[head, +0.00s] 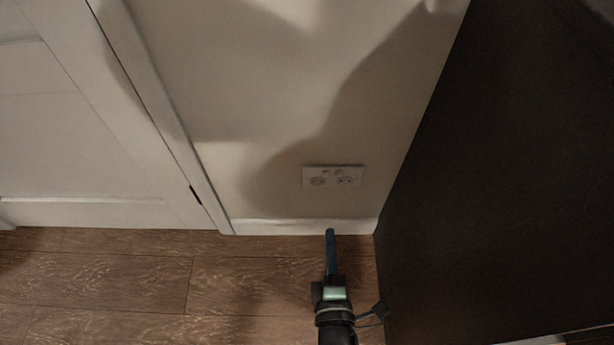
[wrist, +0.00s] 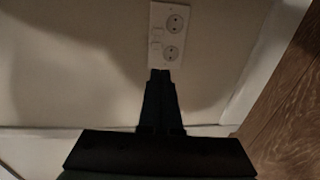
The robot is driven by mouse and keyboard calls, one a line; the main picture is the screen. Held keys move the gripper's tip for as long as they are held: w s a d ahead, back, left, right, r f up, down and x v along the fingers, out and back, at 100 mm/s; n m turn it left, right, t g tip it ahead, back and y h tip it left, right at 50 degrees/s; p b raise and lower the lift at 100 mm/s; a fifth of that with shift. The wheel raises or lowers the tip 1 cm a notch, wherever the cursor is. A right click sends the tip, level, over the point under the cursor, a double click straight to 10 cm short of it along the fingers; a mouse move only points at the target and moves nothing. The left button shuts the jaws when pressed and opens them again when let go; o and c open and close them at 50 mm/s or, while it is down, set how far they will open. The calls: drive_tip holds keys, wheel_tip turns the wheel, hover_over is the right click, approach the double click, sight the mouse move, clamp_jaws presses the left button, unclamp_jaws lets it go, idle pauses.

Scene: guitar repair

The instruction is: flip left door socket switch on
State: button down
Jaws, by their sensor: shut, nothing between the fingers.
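A white double socket (head: 333,177) is set low on the beige wall, to the right of the door frame. It has two outlets side by side, with small switches along its upper edge in the head view. Their on or off positions are too small to tell. In the wrist view the socket (wrist: 171,36) appears turned on its side, just beyond the fingertips. My gripper (head: 330,232) is shut and empty, below the socket in the head view. Its fingertips (wrist: 160,72) overlap the socket's near edge in the wrist view; I cannot tell whether they touch.
A white door (head: 85,130) and its frame (head: 165,115) stand at the left. A large dark panel (head: 490,180) fills the right side. A white skirting board (head: 290,227) runs below the socket. The wooden floor (head: 130,270) is clear.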

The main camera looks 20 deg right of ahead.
sight(326, 178)
idle(0.4)
drive_tip(key=b+x, duration=0.4)
drive_tip(key=x, duration=1)
drive_tip(key=shift+d+r+b, duration=0.1)
drive_tip(key=shift+b, duration=0.2)
